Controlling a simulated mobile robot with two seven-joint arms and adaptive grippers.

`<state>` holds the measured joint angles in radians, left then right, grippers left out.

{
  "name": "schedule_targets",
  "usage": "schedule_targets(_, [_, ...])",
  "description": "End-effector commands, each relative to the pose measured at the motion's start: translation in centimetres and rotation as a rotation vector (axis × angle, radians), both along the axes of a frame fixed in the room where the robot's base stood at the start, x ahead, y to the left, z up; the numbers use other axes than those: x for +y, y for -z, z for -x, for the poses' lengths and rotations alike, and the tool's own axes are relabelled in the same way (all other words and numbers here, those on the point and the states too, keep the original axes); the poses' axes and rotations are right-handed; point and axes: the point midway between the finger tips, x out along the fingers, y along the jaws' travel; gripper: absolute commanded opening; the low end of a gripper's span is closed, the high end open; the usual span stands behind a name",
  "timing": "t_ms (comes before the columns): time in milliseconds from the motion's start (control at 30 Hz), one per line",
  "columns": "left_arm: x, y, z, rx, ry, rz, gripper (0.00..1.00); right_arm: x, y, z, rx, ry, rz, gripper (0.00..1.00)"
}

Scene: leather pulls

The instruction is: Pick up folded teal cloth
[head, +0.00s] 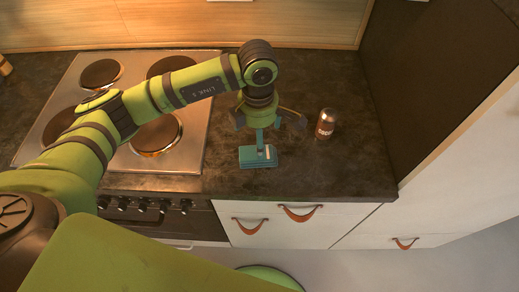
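The folded teal cloth (257,157) lies on the dark countertop, right of the stove, close to the front edge. A narrow teal upright part rises from it toward my gripper; I cannot tell if it belongs to the cloth. My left gripper (268,121) hangs pointing down above the cloth, with its two dark fingers spread wide to either side. It looks open, and the fingers do not touch the cloth. My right gripper is not in view.
A brown can with a silver top (325,124) stands on the counter right of my gripper. The steel stove (190,125) with round hotplates is at the left. A tall dark cabinet side (430,75) bounds the right. White drawers (270,226) with leather pulls are below.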

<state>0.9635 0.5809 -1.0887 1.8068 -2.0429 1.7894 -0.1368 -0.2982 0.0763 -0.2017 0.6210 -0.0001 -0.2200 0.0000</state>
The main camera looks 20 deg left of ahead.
Motion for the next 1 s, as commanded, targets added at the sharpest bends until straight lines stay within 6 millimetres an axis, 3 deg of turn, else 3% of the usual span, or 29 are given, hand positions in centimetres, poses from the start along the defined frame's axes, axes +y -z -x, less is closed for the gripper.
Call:
schedule_targets(300, [-0.1, 3.8, 0.5, 0.007, 0.0, 0.003, 1.0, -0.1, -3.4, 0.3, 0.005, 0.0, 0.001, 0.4])
schedule_targets(467, [-0.1, 5.7, 0.4, 0.004, 0.001, 0.006, 1.0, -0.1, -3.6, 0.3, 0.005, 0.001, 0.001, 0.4])
schedule_targets(700, [-0.1, 6.0, 0.4, 0.001, 0.002, 0.007, 1.0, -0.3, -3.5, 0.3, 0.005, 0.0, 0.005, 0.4])
schedule_targets(733, [-0.1, 6.0, 0.4, 0.001, 0.002, 0.007, 0.92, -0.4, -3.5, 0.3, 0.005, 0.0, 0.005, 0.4])
schedule_targets(833, [-0.1, 6.0, 0.4, 0.001, 0.001, 0.007, 0.53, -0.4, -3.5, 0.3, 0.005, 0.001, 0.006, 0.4])
schedule_targets(1000, [-0.1, 6.0, 0.4, 0.003, 0.001, 0.007, 0.51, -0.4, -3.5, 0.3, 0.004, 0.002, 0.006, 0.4])
